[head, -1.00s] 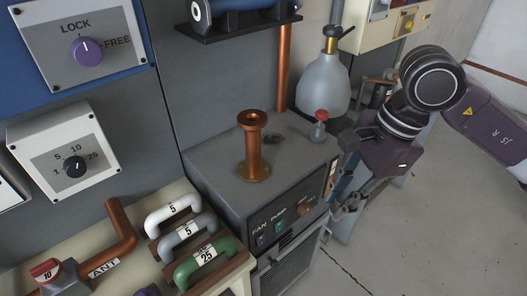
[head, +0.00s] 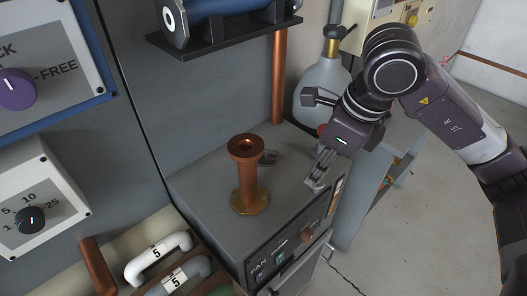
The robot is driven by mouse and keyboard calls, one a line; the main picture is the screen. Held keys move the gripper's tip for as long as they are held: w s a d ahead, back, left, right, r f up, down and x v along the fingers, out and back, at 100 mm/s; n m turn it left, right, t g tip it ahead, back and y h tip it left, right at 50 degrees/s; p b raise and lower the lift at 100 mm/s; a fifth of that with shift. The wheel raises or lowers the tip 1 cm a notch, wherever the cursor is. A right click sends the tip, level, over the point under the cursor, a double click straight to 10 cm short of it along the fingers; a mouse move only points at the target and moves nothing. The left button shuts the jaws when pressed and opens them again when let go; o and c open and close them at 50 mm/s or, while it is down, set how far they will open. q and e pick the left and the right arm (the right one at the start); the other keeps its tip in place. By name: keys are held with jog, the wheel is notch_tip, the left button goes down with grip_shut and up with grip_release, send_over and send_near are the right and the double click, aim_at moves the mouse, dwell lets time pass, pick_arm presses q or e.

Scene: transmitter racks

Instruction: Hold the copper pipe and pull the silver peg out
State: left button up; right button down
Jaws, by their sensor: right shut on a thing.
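The copper pipe (head: 247,180) stands upright on a brass base on top of the grey cabinet. It has a wide open rim, and no gripper touches it. The silver peg with a red top (head: 321,130) is at the cabinet's back right. Only a little of its red top shows; the rest is hidden by my right gripper. My right gripper (head: 317,138) is at the peg, one finger on its far side and one on its near side, and it is shut on it. The exact contact is hidden. My left gripper is out of view.
A grey bottle (head: 316,92) with a brass neck stands close behind my right gripper. A vertical copper tube (head: 279,78) runs up the wall behind the cabinet (head: 205,190). A white handle (head: 158,252) and other handles lie at the front left.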

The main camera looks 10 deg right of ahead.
jog(key=w+a+p, duration=0.5)
jog(key=w+a, duration=0.3)
jog(key=w, duration=0.5)
jog(key=p+x, duration=0.1)
jog(key=x, duration=0.1)
jog(key=p+x, duration=0.1)
jog(key=x, duration=0.1)
jog(key=s+p+x, duration=0.1)
jog(key=x, duration=0.1)
jog(key=shift+s+d+f, duration=0.15)
jog(key=shift+d, duration=0.2)
jog(key=shift+a+f+p, duration=0.1)
jog(key=shift+f+p, duration=0.1)
jog(key=shift+p, duration=0.2)
jog(key=shift+w+a+f, duration=0.1)
jog(key=shift+w+f, duration=0.2)
jog(key=shift+f, duration=0.1)
jog(key=shift+f, duration=0.1)
jog(key=shift+f, duration=0.1)
jog(key=c, duration=1.8)
grip_release()
